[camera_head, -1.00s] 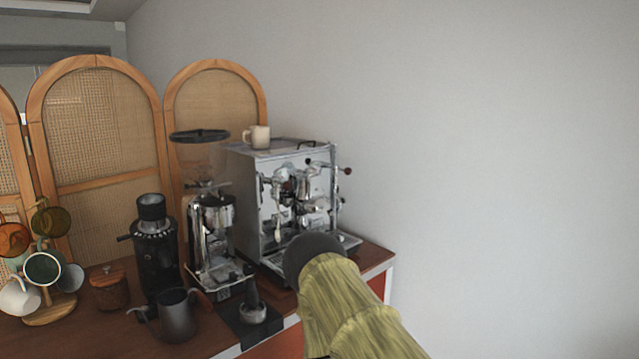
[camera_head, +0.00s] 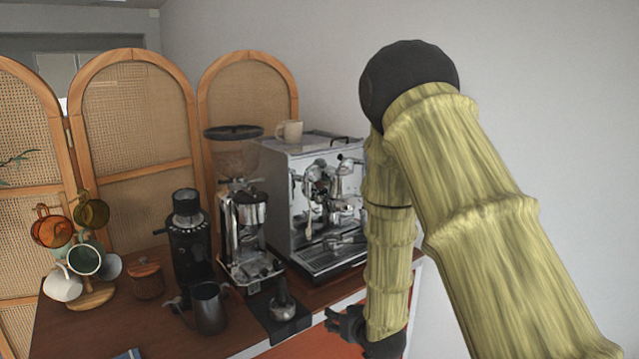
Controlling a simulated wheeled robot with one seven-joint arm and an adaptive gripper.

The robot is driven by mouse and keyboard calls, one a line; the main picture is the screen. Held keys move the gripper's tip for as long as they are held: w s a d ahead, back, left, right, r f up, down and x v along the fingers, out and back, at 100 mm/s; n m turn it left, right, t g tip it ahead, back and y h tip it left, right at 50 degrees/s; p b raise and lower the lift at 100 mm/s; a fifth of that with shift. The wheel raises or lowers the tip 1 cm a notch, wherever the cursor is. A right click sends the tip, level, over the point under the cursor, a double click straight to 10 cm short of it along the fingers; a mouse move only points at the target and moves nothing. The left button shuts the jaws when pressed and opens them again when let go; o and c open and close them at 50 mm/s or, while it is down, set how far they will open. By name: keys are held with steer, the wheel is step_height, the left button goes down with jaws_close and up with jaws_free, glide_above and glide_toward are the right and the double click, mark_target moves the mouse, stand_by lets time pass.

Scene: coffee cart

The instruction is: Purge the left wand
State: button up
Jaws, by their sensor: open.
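The espresso machine (camera_head: 283,190) is a silver box at the back right of the wooden counter. Its left side of the front shows, with metal fittings and a pale handle. The left wand is too small to tell apart from the fittings. My arm covers the machine's right end, so anything there is hidden. My gripper (camera_head: 335,320) is dark and low in front of the machine, beside the counter's front edge. It is open, with nothing seen in it, and apart from the machine.
A cup (camera_head: 289,131) stands on the machine. A tall grinder (camera_head: 246,225), a black grinder (camera_head: 188,245), a dark pitcher (camera_head: 209,310) and a tamper (camera_head: 282,303) on a dark mat stand to its left. A mug tree (camera_head: 95,292) is at far left.

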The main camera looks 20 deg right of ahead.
steer(key=w+r+t, duration=0.2)
steer(key=w+r, duration=0.3)
steer(key=r, duration=0.8)
steer(key=t+y+p, duration=0.2)
steer(key=t, duration=0.2)
glide_toward(322, 187)
steer(key=shift+n, duration=0.4)
steer(key=w+p, duration=0.1)
steer(key=w, duration=0.2)
steer(key=w+a+p, duration=0.1)
steer(key=w, duration=0.3)
steer(key=w+a+p, duration=0.1)
steer(key=w, duration=0.3)
steer(key=shift+w+r, duration=0.15)
steer(key=shift+r, duration=0.05)
steer(key=shift+c, duration=0.2)
jaws_close()
